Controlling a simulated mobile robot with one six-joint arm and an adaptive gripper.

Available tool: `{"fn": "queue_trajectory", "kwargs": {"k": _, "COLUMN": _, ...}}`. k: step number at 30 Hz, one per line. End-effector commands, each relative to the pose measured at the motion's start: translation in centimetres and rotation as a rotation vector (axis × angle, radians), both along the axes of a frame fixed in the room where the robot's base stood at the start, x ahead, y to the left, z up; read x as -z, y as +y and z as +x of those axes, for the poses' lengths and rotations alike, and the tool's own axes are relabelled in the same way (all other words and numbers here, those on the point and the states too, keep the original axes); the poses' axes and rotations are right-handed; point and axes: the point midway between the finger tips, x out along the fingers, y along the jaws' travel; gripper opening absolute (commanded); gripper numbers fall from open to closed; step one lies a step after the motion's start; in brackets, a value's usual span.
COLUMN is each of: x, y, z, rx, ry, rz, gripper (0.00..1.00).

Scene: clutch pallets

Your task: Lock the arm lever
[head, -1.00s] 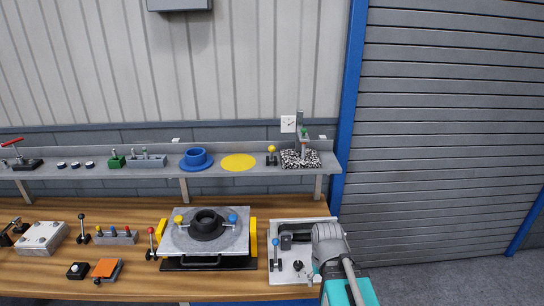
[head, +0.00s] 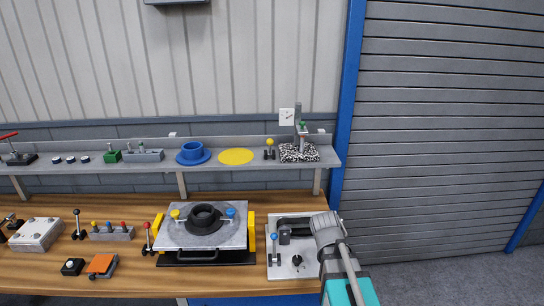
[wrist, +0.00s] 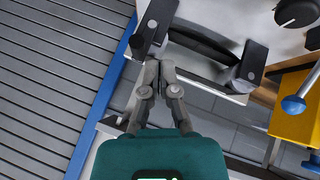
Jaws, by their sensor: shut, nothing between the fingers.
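A white plate (head: 308,268) lies at the right end of the bench. It carries a dark bar between two black brackets (head: 285,234), a black knob (head: 297,260) and an upright lever with a blue ball (head: 274,245). I cannot tell which part is the arm lever. In the wrist view the dark bar (wrist: 203,43) spans its brackets, and the black knob (wrist: 297,12) is at the upper right. My gripper (wrist: 158,68) is shut and empty, its tips beside the bar near the left bracket; contact is unclear. My wrist hides its fingers in the head view.
A yellow block (wrist: 295,118) stands beside the plate, with a blue ball (wrist: 293,105) in front of it. Left of the plate is a grey fixture (head: 180,238) with a black ring. A shelf (head: 220,170) runs behind. Bare floor lies right of the bench.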

Motion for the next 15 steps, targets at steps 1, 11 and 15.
{"fn": "queue_trajectory", "kwargs": {"k": 1, "x": -0.1, "y": -0.2, "z": 1.1, "rx": -0.021, "ry": -0.038, "rz": -0.027, "gripper": 0.00}}
{"fn": "queue_trajectory", "kwargs": {"k": 11, "x": -3.3, "y": -0.8, "z": 6.7, "rx": -0.183, "ry": -0.301, "rz": -0.236, "gripper": 0.00}}
{"fn": "queue_trajectory", "kwargs": {"k": 15, "x": -4.9, "y": -0.5, "z": 8.7, "rx": -0.259, "ry": -0.407, "rz": -0.330, "gripper": 0.00}}
